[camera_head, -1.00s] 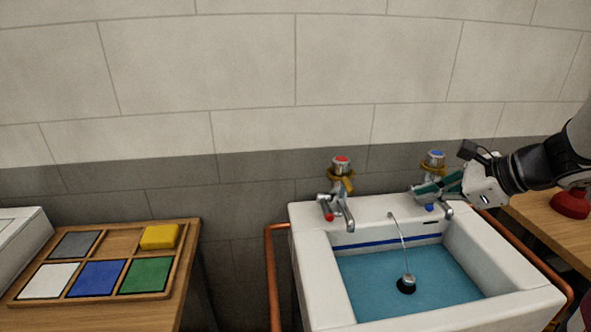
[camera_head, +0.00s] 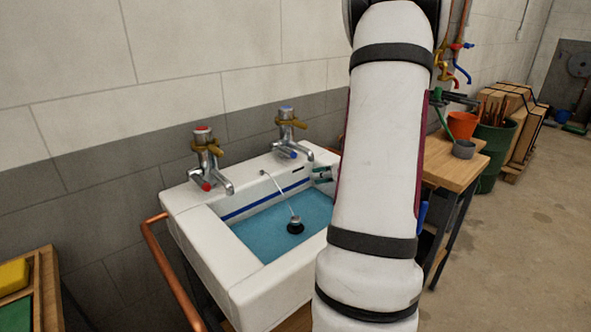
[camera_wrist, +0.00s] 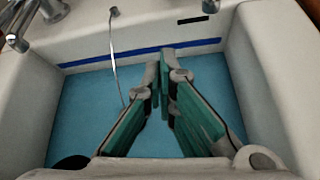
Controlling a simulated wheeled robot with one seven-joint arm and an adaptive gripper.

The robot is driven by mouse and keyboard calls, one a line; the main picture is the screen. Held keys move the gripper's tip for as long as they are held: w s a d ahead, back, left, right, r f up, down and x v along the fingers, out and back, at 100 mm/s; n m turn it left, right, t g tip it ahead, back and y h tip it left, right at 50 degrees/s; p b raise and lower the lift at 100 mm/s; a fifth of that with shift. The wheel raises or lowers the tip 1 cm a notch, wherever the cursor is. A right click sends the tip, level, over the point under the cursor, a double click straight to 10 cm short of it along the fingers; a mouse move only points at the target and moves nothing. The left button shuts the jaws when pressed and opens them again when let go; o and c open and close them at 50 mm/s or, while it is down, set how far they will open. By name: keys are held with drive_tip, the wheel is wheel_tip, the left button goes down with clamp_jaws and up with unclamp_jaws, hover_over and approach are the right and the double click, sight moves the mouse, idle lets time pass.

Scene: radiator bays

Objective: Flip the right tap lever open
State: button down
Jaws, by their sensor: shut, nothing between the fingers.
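The right tap (camera_head: 287,132) stands on the sink's back rim and has a blue cap. A brass-coloured piece (camera_head: 291,123) sits under the cap, and a blue-tipped piece (camera_head: 291,154) points low towards the basin. I cannot tell how far the lever is turned. No stream shows from its spout. My gripper (camera_head: 322,173) is right of this tap and apart from it, mostly hidden behind my arm. In the wrist view my gripper (camera_wrist: 163,58) has its green fingers together over the basin, with nothing between them. Only a metal end of the right tap (camera_wrist: 210,5) shows there.
The left tap (camera_head: 209,160) has a red cap. The white sink (camera_head: 190,212) holds blue water, with a plug (camera_head: 295,226) on a chain. A copper pipe (camera_head: 172,270) runs along its left. A wooden bench (camera_head: 452,165) with pots stands right. Floor is open further right.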

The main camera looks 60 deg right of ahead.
sight(284, 149)
drive_tip(key=w, duration=0.3)
drive_tip(key=w+d+f+b, duration=0.1)
drive_tip(key=w, duration=0.2)
drive_tip(key=w+d+f, duration=0.1)
drive_tip(key=w, duration=0.1)
drive_tip(key=shift+w+f, duration=0.15)
drive_tip(key=shift+w, duration=0.25)
drive_tip(key=shift+w+d+r, duration=0.15)
drive_tip(key=shift+d+r, duration=0.05)
drive_tip(key=shift+r, duration=0.4)
drive_tip(key=shift+r+p, duration=0.2)
drive_tip(key=shift+p, duration=0.15)
drive_tip(key=shift+r+g+p, duration=0.15)
drive_tip(key=shift+g+p, duration=0.15)
drive_tip(key=shift+p, duration=0.3)
